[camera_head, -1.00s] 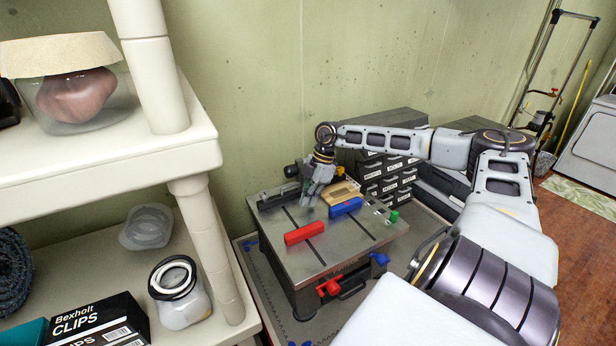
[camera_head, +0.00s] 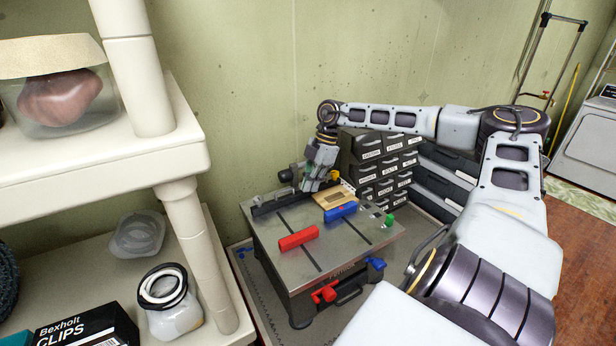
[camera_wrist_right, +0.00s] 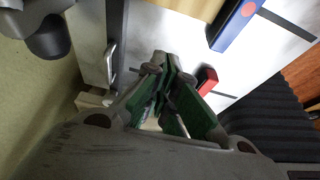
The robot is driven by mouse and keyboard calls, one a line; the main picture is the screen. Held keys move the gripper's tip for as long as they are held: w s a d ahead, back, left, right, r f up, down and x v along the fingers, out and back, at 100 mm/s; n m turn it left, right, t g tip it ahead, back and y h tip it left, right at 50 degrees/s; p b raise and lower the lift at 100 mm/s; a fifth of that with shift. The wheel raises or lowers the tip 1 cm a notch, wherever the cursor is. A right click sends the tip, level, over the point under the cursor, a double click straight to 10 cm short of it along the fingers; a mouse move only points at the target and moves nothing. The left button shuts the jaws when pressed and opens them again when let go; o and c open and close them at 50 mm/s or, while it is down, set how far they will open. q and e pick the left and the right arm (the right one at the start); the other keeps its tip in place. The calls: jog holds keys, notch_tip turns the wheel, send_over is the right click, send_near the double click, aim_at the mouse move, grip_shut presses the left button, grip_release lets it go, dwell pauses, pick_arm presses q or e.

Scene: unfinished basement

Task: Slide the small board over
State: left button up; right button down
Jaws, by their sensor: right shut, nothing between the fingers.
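The small board (camera_head: 333,198) is a light wooden piece lying flat on the grey metal table of a bench tool (camera_head: 265,235). In the right wrist view the board (camera_wrist_right: 190,7) shows only partly, at the top edge. My right gripper (camera_head: 309,186) is at the board's back left, near the table's wall-side edge. In the wrist view its green-padded fingers (camera_wrist_right: 170,78) are together and hold nothing, apart from the board. I cannot tell its exact height above the table. My left gripper is not in view.
A blue block (camera_head: 341,212) lies in front of the board, and a red block (camera_head: 298,238) lies further left. A small green piece (camera_head: 389,220) is at the right edge. Black drawer units (camera_head: 385,165) stand behind; cream shelves (camera_head: 190,140) are at left.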

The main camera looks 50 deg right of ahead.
jog(key=shift+v, duration=1.3)
